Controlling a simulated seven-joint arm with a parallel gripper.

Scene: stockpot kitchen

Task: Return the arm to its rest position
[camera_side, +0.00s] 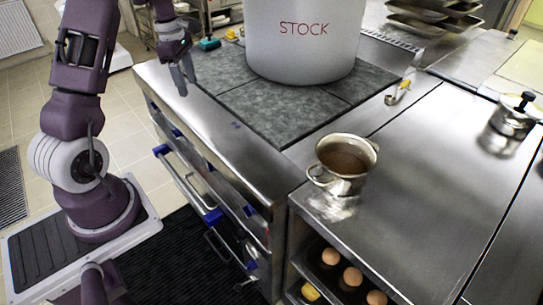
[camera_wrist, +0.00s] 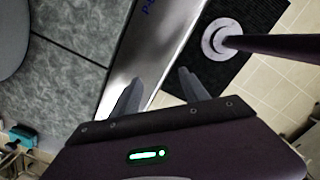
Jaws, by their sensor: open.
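My gripper (camera_side: 183,76) hangs at the upper left in the side view, fingers pointing down, above the left edge of the stove top (camera_side: 232,98). In the wrist view my gripper (camera_wrist: 158,88) has its two fingers spread apart with nothing between them. The steel counter edge and part of the dark floor mat (camera_wrist: 205,75) show beyond the fingers. The arm stands upright on its base at the left.
A large white pot marked STOCK (camera_side: 303,40) stands on the grey stove tiles right of my gripper. A steel pot of brown liquid (camera_side: 343,162) and a small lidded pot (camera_side: 514,115) stand on the counter. Blue-ended drawer handles (camera_side: 212,216) stick out below.

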